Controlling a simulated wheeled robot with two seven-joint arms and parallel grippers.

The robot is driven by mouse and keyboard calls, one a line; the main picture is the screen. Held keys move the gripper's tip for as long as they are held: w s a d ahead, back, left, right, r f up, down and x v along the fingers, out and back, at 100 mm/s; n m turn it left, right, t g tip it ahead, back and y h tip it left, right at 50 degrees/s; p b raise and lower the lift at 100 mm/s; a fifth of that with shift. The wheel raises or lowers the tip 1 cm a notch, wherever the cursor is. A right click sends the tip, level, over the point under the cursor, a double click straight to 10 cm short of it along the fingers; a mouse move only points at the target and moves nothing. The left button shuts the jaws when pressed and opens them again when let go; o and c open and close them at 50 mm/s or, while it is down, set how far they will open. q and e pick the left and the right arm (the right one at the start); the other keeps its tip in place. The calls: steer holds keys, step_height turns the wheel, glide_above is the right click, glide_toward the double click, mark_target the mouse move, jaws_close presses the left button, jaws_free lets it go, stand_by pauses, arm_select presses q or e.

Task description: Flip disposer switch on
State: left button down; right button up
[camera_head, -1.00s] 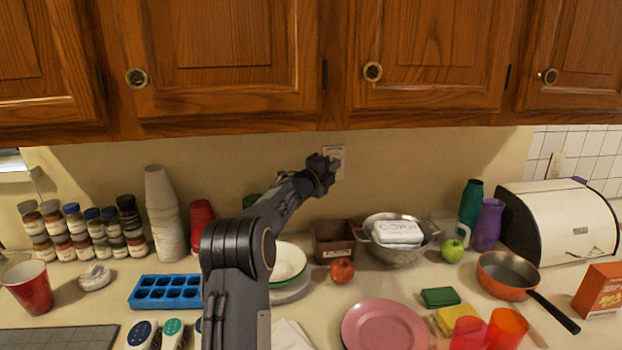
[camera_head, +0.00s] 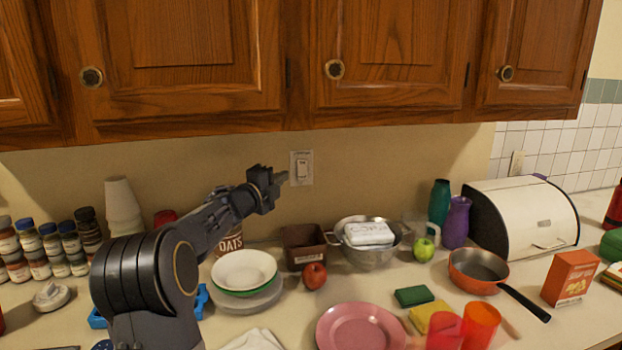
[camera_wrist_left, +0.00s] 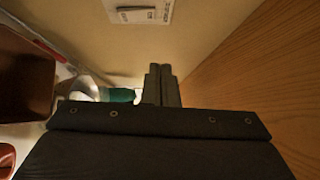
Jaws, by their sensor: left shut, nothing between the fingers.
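The disposer switch (camera_head: 302,168) is a pale rocker on a light plate on the wall below the cabinets. The plate also shows at the top of the left wrist view (camera_wrist_left: 138,12), with a label beside the rocker. My left gripper (camera_head: 283,177) is just left of the plate, its fingertips close to the plate's left edge. Whether they touch it I cannot tell. In the left wrist view its fingers (camera_wrist_left: 162,84) are together, with nothing between them. My right gripper is not in view.
Wooden cabinets (camera_head: 190,60) overhang the wall above. Below the switch stand a brown bin (camera_head: 304,246), a colander (camera_head: 372,256) and stacked bowls (camera_head: 245,268). An oats canister (camera_head: 230,242) stands behind my left forearm. The wall right of the switch is bare.

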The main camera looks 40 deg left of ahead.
arm_select(q)
steer(key=s+d+f+n+g+y, duration=0.1)
steer(key=s+d+n+g+y, duration=0.3)
steer(key=s+d+n, duration=0.6)
steer(key=s+d+f+n+g+h, duration=0.4)
steer(key=s+d+f, duration=0.5)
steer(key=s+d, duration=0.3)
steer(key=s+d+f+n+g+h, duration=0.4)
steer(key=s+d+f, duration=0.6)
steer(key=s+d, duration=0.3)
steer(key=shift+s+d+n+g+h+p, duration=0.15)
steer(key=shift+d+n+g+h+p, duration=0.3)
steer(key=shift+h, duration=0.45)
steer(key=shift+a, duration=0.1)
